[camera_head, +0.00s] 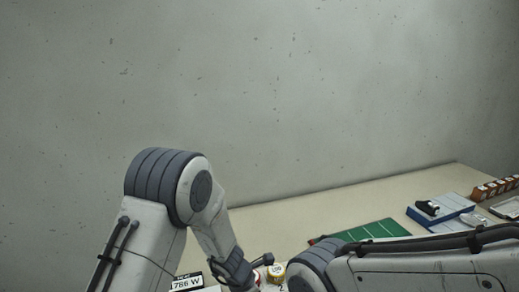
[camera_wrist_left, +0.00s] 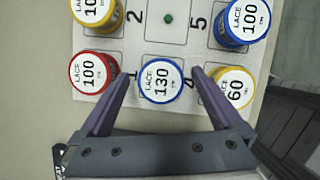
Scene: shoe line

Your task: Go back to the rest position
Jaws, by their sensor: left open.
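My left gripper (camera_wrist_left: 161,73) is open in the left wrist view. Its two purple fingers stand on either side of a blue jar (camera_wrist_left: 161,80) with a white lid marked LACE 130, with a gap on each side. The jar stands at the bottom edge of a pale numbered board (camera_wrist_left: 200,57). In the head view my left arm reaches down to the bottom edge, and its fingers are not clearly visible there. My right arm comes in from the right, and its gripper is out of view.
Around the blue jar stand a red jar (camera_wrist_left: 94,74), a yellow jar (camera_wrist_left: 229,89), another yellow jar (camera_wrist_left: 96,14) and another blue jar (camera_wrist_left: 242,22). A green mat (camera_head: 370,232) and blue tray (camera_head: 440,215) lie on the table (camera_head: 280,215). The table is clear along the wall.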

